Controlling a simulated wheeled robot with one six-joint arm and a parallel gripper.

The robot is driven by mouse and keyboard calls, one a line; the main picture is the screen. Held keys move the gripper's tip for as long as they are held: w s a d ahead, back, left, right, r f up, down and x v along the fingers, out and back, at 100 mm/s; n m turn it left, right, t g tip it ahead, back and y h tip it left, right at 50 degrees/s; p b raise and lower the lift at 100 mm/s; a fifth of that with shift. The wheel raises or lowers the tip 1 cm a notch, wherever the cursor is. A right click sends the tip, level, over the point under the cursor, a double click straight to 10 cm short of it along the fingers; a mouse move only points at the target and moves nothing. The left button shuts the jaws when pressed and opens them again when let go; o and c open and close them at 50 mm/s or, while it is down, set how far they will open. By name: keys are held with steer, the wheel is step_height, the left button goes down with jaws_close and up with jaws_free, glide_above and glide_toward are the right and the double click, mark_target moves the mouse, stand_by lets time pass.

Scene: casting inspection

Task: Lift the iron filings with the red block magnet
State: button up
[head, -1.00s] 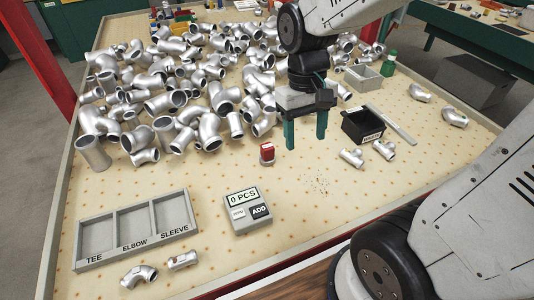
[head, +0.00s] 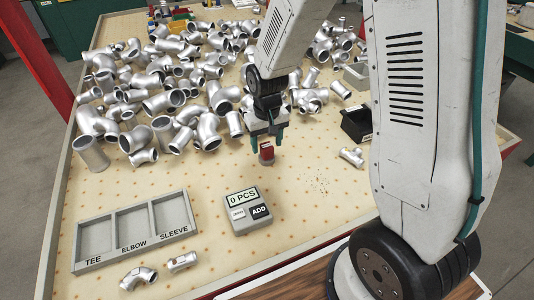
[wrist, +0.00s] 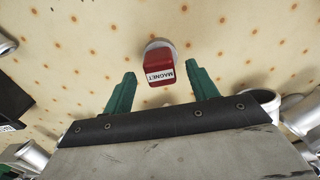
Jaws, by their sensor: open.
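The red block magnet (head: 266,151) stands upright on the dotted table, on a small pale round base. In the wrist view the magnet (wrist: 160,69), with a white MAGNET label, shows just beyond and between the fingertips. My gripper (head: 268,146) is open, with its two green fingers to either side of the magnet in the head view. In the wrist view the gripper (wrist: 160,83) shows a gap between each finger and the magnet. The iron filings (head: 319,185) are a thin scatter of dark specks on the table, right of the magnet.
A counter box (head: 247,211) reading 0 PCS sits in front of the magnet. A three-compartment tray (head: 134,231) is at front left. Many metal pipe fittings are heaped behind. A black bin (head: 357,125) stands at right, partly hidden by my arm.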

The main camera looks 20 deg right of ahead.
mark_target(267, 145)
steer(key=shift+s+f, duration=0.1)
steer(key=shift+f, duration=1.4)
steer(key=c, duration=1)
steer(key=shift+r, duration=0.15)
